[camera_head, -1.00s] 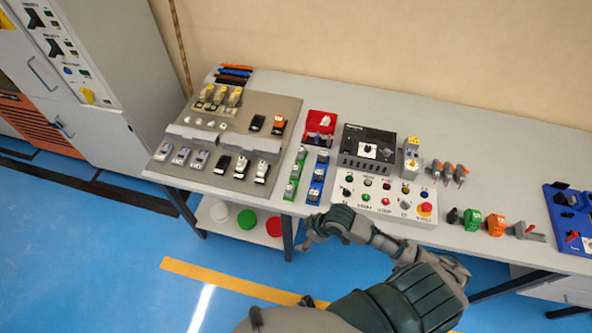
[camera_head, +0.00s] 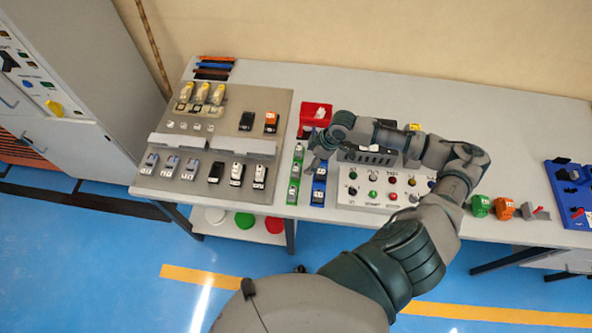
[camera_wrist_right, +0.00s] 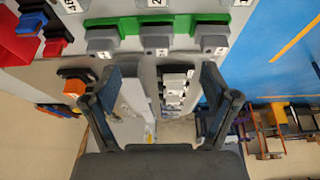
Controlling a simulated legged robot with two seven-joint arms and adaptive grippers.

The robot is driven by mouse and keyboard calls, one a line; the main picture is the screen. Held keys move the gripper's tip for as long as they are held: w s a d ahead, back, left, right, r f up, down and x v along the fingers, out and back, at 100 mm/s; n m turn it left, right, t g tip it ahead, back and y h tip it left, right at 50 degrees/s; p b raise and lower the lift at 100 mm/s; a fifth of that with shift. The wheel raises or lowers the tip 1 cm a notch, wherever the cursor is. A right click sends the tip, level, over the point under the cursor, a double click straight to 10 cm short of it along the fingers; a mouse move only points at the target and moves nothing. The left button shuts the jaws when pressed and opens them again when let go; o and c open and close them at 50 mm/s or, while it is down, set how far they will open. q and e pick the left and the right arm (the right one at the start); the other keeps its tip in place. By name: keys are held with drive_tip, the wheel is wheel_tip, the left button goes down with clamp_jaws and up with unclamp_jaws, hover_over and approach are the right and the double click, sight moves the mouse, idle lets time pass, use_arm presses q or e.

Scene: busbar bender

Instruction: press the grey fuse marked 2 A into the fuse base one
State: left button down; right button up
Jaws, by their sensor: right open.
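Several small grey fuses (camera_head: 295,170) stand in a row on a green strip (camera_head: 291,197) near the table's front edge. The green strip (camera_wrist_right: 185,22) and three grey blocks (camera_wrist_right: 157,42) show large in the right wrist view; their markings are too small to read surely, so I cannot tell which fuse is 2 A. My right gripper (camera_wrist_right: 158,78) is open and empty, its fingers pointing at the strip, apart from the blocks. In the head view the right gripper (camera_head: 316,156) hangs over the strips. I cannot tell which holder is fuse base one. My left gripper is out of view.
A blue strip (camera_head: 319,190) lies right of the green one, with a red bin (camera_head: 317,112) behind. A grey panel (camera_head: 215,105) with several devices stands at left. A control box (camera_head: 368,200) is partly behind my arm. Bare table (camera_head: 480,130) lies at the back right.

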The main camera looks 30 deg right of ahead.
sight(298, 167)
drive_tip(key=x, duration=0.5)
drive_tip(key=shift+w, duration=0.4)
drive_tip(key=shift+a+f, duration=0.1)
drive_tip(key=shift+f, duration=0.25)
drive_tip(key=x, duration=0.3)
drive_tip(key=shift+w+a+f, duration=0.2)
drive_tip(key=shift+w+f, duration=0.05)
drive_tip(key=shift+w, duration=0.05)
drive_tip(key=shift+w+a+f, duration=0.1)
drive_tip(key=shift+f, duration=0.25)
drive_tip(key=shift+c, duration=0.7)
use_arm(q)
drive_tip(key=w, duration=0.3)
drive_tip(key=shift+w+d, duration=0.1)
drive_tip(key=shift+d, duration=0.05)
use_arm(e)
drive_tip(key=c, duration=1.1)
